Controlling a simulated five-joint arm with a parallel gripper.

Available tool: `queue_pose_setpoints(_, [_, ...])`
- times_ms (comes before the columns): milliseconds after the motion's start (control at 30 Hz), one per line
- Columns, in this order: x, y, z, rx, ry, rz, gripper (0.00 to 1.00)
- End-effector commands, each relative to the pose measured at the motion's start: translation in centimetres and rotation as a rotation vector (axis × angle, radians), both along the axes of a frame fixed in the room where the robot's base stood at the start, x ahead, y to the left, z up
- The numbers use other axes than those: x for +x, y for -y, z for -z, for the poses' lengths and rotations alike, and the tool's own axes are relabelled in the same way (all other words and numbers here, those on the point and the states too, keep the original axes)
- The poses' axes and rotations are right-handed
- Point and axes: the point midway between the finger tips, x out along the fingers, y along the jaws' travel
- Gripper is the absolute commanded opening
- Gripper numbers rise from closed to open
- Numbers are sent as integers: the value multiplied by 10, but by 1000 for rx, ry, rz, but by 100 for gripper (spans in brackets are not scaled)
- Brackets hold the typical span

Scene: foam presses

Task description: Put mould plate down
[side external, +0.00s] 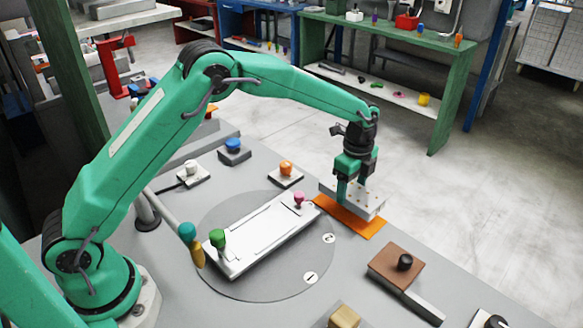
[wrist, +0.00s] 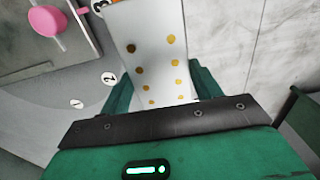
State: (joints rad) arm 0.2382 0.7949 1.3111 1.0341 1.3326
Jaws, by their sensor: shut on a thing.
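The mould plate (side external: 367,204) is a pale grey block with rows of small gold dots. My gripper (side external: 356,186) is shut on it, with one finger at each side. In the wrist view the plate (wrist: 160,55) sits between my green fingers (wrist: 162,88), its dotted face toward the camera. In the side view the plate is over an orange mat (side external: 342,219), covering its far part. I cannot tell whether the plate touches the mat.
A round grey turntable (side external: 265,280) left of the mat carries a long white tray (side external: 262,235) with green and pink knobs. A brown block with a black knob (side external: 396,266) stands front right. An orange-knobbed block (side external: 286,174) is behind. The bench edge is close on the right.

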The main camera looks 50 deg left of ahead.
Motion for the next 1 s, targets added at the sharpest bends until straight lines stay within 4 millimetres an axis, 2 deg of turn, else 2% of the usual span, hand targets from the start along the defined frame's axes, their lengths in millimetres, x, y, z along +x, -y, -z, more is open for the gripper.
queue_pose_setpoints(367, [0,0,34,0,1,0,22])
queue_pose_setpoints(867, [0,0,40,0,1,0,22])
queue_pose_setpoints(900, [-1,0,41,0,-2,0,69])
queue_pose_setpoints(1000, [-1,0,41,0,-2,0,85])
